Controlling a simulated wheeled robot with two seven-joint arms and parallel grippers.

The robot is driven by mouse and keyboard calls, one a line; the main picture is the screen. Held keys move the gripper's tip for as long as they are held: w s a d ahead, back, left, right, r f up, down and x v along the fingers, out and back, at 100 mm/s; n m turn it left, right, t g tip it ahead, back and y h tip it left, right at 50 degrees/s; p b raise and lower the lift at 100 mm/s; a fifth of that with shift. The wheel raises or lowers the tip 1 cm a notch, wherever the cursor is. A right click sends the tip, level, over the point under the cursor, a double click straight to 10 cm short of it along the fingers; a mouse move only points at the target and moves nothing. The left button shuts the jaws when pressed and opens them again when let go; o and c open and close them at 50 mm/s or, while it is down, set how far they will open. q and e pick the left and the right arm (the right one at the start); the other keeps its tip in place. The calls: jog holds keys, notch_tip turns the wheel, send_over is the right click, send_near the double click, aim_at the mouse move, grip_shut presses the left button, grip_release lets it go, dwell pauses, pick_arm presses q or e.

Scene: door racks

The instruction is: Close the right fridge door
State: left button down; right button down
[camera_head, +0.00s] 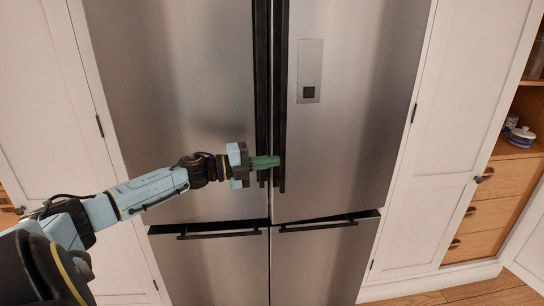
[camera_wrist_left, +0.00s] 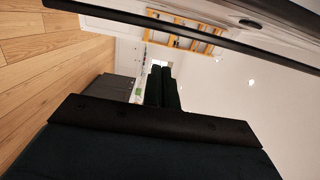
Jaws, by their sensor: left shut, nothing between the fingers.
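The right fridge door (camera_head: 355,130) is a brushed steel panel with a small dispenser plate, in the head view. It looks flush or nearly flush with the left fridge door (camera_head: 175,100); I cannot tell whether a small gap is left. Its long black handle (camera_head: 281,90) runs upright beside the left door's handle (camera_head: 262,80). My left gripper (camera_head: 276,161) is shut and empty, its green fingertips in front of the lower handles. Whether they touch is unclear. The fingers also show in the left wrist view (camera_wrist_left: 162,88). My right gripper is in neither view.
Two lower fridge drawers with black handles (camera_head: 218,234) (camera_head: 325,225) sit below the doors. White cabinets (camera_head: 440,150) flank the fridge. Wooden drawers (camera_head: 495,185) and a shelf with a small jar (camera_head: 521,136) are at far right. Wooden floor (camera_head: 480,290) shows at lower right.

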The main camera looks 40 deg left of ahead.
aim_at(282, 175)
pick_arm(q)
jog(key=s+a, duration=0.4)
jog(key=a, duration=0.2)
jog(key=s+d+f+n+t+y+b, duration=0.1)
jog(key=s+d+f+n+y, duration=0.1)
jog(key=d+n+y, duration=0.3)
jog(key=s+d+f+n+t+y+b, duration=0.2)
jog(key=s+d+n+y, duration=0.1)
jog(key=d+y, duration=0.45)
jog(key=w+a, duration=0.1)
jog(key=w, duration=0.3)
jog(key=w+a, duration=0.2)
jog(key=w, duration=0.1)
jog(key=w+a, duration=0.1)
jog(key=w, duration=0.3)
jog(key=shift+w+a+f, duration=0.15)
jog(key=shift+w+f, duration=0.05)
jog(key=shift+w, duration=0.15)
jog(key=shift+w+a, duration=0.45)
jog(key=shift+a, duration=0.2)
jog(key=shift+a, duration=0.1)
